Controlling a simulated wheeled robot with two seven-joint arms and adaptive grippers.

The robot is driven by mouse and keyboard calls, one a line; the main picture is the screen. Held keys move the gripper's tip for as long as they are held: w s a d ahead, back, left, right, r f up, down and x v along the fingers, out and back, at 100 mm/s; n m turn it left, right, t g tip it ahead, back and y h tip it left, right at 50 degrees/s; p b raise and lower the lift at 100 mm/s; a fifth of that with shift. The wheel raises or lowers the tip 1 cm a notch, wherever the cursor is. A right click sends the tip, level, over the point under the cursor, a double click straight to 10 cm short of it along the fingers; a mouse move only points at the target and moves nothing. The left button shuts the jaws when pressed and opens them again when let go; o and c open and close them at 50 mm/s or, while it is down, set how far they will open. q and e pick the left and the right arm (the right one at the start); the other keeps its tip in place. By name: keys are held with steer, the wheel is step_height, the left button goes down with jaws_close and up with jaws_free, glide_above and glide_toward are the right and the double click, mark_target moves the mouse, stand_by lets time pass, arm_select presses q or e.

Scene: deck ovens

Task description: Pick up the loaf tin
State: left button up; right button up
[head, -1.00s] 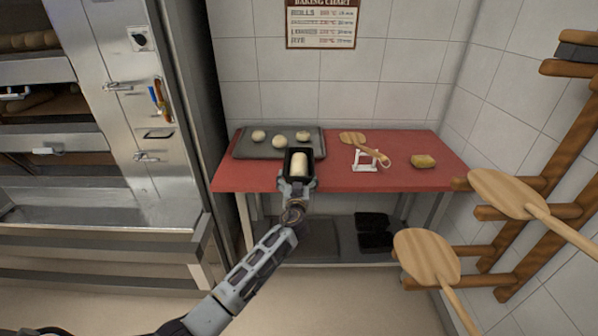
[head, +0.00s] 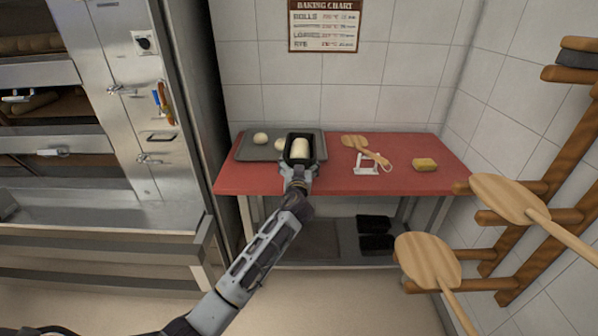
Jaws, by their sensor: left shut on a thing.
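The loaf tin (head: 287,161) is dark and rectangular, with a pale piece of dough (head: 299,148) in it. It appears in the head view over the front part of the grey baking tray on the red table. My left gripper (head: 298,170) is at the tin's near end and is shut on it. The tin appears raised and covers part of the tray and the rolls there. My right gripper is not in view.
The baking tray (head: 250,153) with dough rolls (head: 261,138) lies on the red table (head: 400,180). Large peels (head: 428,260) hang at the right. Ovens stand left.

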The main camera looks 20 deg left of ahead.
arm_select(q)
steer(key=shift+r, duration=1.05)
